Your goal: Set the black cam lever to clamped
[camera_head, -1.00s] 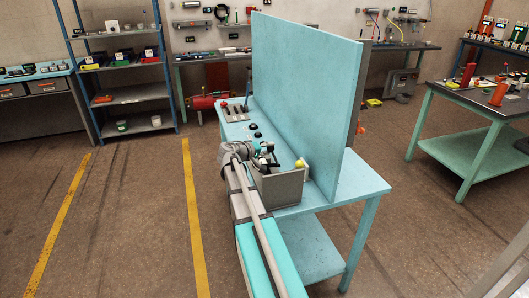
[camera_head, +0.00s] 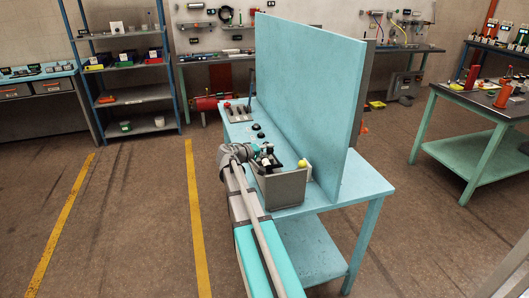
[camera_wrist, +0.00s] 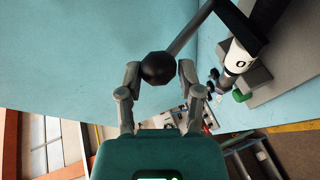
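The black ball knob (camera_wrist: 158,68) of a lever sits between my gripper's fingertips (camera_wrist: 159,75) in the wrist view. The fingers are apart on either side of it, with what look like small gaps, so they do not seem closed on it. A grey lever rod (camera_wrist: 190,32) runs from the knob up and right to a black bracket (camera_wrist: 242,25) beside a white cylinder marked "O" (camera_wrist: 238,58). I cannot tell whether this is the cam lever's clamped position. In the head view my gripper (camera_head: 262,150) is small and partly hidden at the bench's near end.
A grey box (camera_head: 281,186) with a yellow ball (camera_head: 302,163) at its corner stands on the light-blue bench (camera_head: 350,185). A tall light-blue panel (camera_head: 306,100) rises along the bench. Levers with red and black tops (camera_head: 237,112) stand farther back. Floor left of the bench is clear.

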